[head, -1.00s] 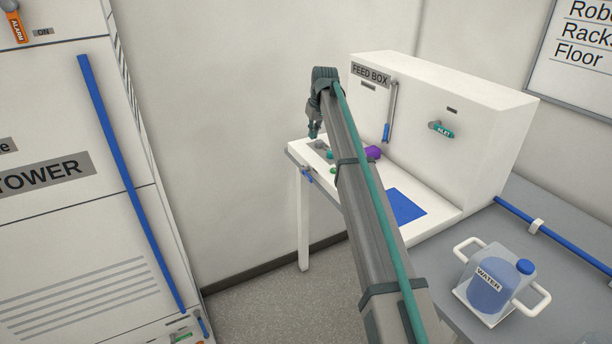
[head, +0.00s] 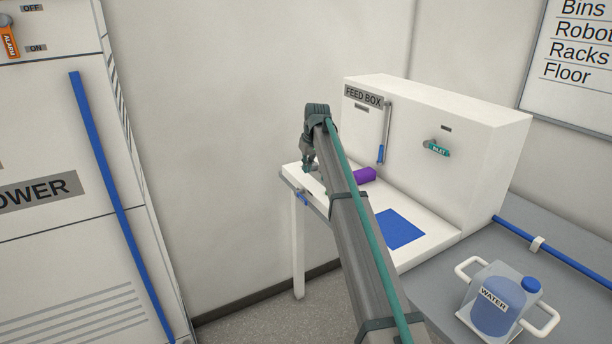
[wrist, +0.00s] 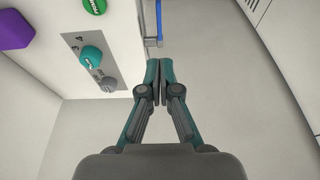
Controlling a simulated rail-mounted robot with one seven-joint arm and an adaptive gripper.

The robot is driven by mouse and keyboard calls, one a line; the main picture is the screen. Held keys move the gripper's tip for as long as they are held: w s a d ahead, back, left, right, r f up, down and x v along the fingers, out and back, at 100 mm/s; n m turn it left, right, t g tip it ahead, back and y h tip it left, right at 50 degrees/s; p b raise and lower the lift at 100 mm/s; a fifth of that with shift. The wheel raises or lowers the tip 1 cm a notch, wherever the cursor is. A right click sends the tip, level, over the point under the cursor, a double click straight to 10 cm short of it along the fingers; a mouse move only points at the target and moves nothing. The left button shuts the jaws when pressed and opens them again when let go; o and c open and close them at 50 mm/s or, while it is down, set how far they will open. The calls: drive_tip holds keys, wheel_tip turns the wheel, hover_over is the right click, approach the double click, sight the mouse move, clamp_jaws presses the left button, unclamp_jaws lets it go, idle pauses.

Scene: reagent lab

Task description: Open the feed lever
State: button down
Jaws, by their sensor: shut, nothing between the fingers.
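No lever in view carries a readable "feed lever" label. A long grey lever with a blue grip (head: 381,152) hangs down the front of the white box marked FEED BOX (head: 430,130). A second blue lever (head: 302,198) sits on the front edge of the white shelf below; in the wrist view a blue lever (wrist: 151,42) at this edge lies just ahead of my fingertips. My gripper (head: 309,169) is at the shelf's left end. In the wrist view my gripper (wrist: 160,66) is shut and empty, its tips close to that blue lever; contact cannot be told.
A teal INLET valve (head: 437,149) is on the box. A water jug (head: 497,300) stands at right.

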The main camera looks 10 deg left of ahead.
sight(303, 198)
drive_tip(key=p+x, duration=0.1)
drive_tip(key=x, duration=0.3)
drive_tip(key=p+x, duration=0.2)
drive_tip(key=x, duration=0.2)
drive_tip(key=s+p+x, duration=0.1)
drive_tip(key=x, duration=0.3)
drive_tip(key=shift+w+d+f, duration=0.1)
drive_tip(key=shift+d+f, duration=0.25)
drive_tip(key=shift+f, duration=0.2)
